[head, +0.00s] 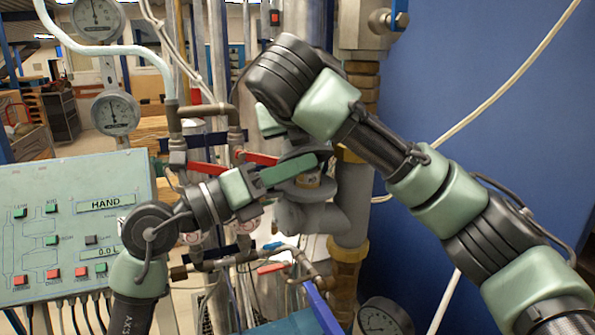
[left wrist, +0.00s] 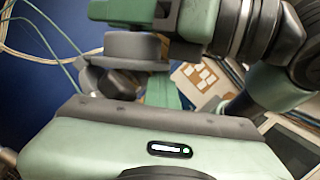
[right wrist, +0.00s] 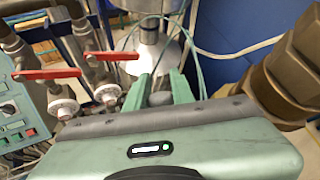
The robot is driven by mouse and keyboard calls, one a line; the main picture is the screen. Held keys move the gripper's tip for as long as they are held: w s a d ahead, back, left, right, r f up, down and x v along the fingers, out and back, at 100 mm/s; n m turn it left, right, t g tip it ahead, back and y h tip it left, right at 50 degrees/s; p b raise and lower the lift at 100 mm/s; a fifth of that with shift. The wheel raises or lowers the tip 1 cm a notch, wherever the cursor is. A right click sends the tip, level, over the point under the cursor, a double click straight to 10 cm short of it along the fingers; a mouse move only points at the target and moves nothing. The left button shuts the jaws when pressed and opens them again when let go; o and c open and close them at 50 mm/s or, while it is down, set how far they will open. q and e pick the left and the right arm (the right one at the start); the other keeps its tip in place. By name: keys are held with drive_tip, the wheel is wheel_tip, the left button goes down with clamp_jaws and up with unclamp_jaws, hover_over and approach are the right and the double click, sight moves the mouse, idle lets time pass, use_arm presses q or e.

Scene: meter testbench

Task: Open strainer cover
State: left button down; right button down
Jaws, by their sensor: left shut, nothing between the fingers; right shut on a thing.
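The strainer is a grey pipe body (head: 300,215) in the middle of the head view. A grey round cover (head: 297,157) shows at its top, partly hidden behind my left gripper (head: 290,170). That gripper is shut and empty, reaching in from the left across the front of the cover. My right gripper (head: 268,122) comes down from above, its fingertips mostly hidden in the head view. In the right wrist view its fingers close on a small dark grey part (right wrist: 159,99), seemingly of the cover. A grey disc (left wrist: 135,45) shows beside my right gripper in the left wrist view.
Red-handled valves (head: 258,158) stand close behind my left gripper. A blue lever (head: 322,308) and a pressure gauge (head: 383,318) are below. The control box (head: 75,180) is at left. A brass fitting (right wrist: 275,85) stands right of my right gripper.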

use_arm(q)
drive_tip(key=shift+w+a+r, duration=0.3)
use_arm(e)
drive_tip(key=shift+f, duration=0.15)
drive_tip(key=c, duration=1.3)
unclamp_jaws()
drive_tip(key=shift+s, duration=0.1)
use_arm(q)
drive_tip(key=shift+s, duration=0.1)
use_arm(e)
drive_tip(key=shift+d, duration=0.1)
drive_tip(key=shift+s, duration=0.1)
